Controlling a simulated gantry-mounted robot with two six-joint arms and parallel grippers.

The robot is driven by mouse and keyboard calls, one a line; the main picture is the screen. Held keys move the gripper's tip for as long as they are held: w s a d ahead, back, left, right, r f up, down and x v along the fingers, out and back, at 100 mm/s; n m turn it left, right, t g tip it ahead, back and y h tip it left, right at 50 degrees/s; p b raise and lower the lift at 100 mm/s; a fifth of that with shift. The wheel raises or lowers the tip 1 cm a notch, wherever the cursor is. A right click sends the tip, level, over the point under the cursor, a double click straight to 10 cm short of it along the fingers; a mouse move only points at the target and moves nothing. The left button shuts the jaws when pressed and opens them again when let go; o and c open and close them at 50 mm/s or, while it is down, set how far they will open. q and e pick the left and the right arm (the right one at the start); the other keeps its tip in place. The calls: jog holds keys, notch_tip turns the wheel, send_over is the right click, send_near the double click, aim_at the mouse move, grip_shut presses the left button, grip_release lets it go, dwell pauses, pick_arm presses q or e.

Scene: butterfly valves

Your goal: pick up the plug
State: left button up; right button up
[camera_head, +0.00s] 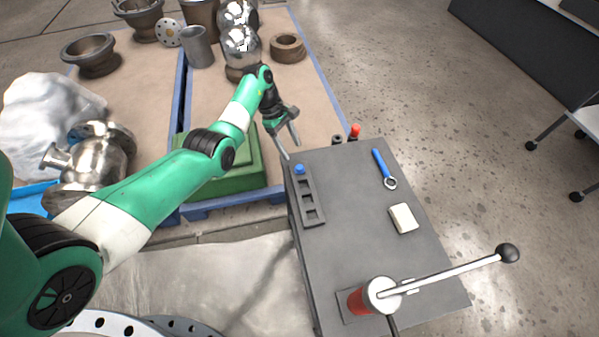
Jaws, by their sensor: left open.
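A small blue piece (299,169), which may be the plug, sits in the far end slot of a dark grey slotted rack (311,214) on the grey bench top (350,215). My left gripper (291,151) is open and empty, with its fingers pointing down just beyond the far left corner of the bench. It is apart from the blue piece, a little farther back. The right gripper is not in view.
A red-topped item (355,131) and a dark knob (337,139) stand at the bench's far edge. A red-bodied press with a long lever (450,270) occupies the front. The bench's middle is clear.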

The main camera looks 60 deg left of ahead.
aim_at(299, 167)
pick_arm(q)
jog(key=b+x, duration=0.1)
jog(key=x, duration=0.3)
jog(key=b+x, duration=0.2)
jog(key=a+b+x, duration=0.1)
jog(key=b+x, duration=0.1)
jog(key=shift+d+f, duration=0.1)
jog(key=shift+f, duration=0.4)
jog(key=shift+w+d+f, duration=0.1)
jog(key=shift+f, duration=0.05)
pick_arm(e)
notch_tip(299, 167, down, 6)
pick_arm(q)
grip_shut()
